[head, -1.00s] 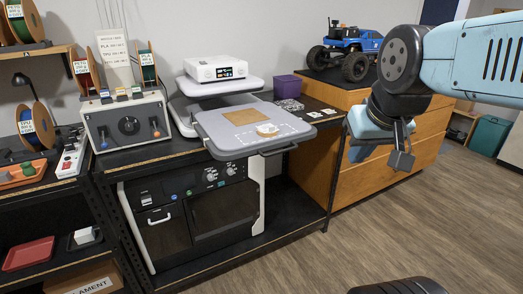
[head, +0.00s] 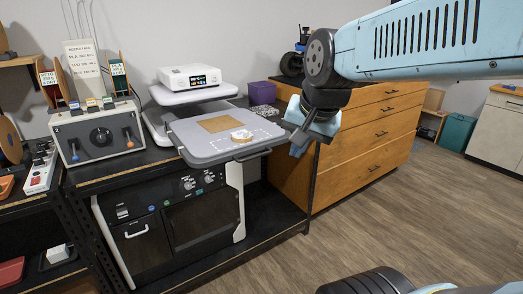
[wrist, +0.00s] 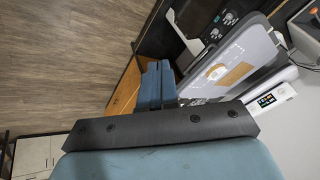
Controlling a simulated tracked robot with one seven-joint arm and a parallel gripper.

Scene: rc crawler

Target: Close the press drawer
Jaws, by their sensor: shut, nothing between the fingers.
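The press drawer (head: 187,143) is a grey tray pulled out toward the front from under the white press (head: 190,77). It has a dark handle (head: 253,154) on its front edge. A brown square sheet (head: 218,124) and a round whitish piece (head: 241,136) lie on it. In the wrist view the drawer (wrist: 205,90) is at the right, tilted, with the press display beyond it. My gripper (head: 302,143) is to the right of the drawer's front edge, apart from it in the head view. Its blue fingers (wrist: 157,84) are shut and empty.
A wooden drawer cabinet (head: 360,135) stands right of the press bench. A purple box (head: 264,92) sits behind the tray. A grey control box (head: 98,132) is at left. An oven-like unit (head: 185,215) is below. The floor in front is clear.

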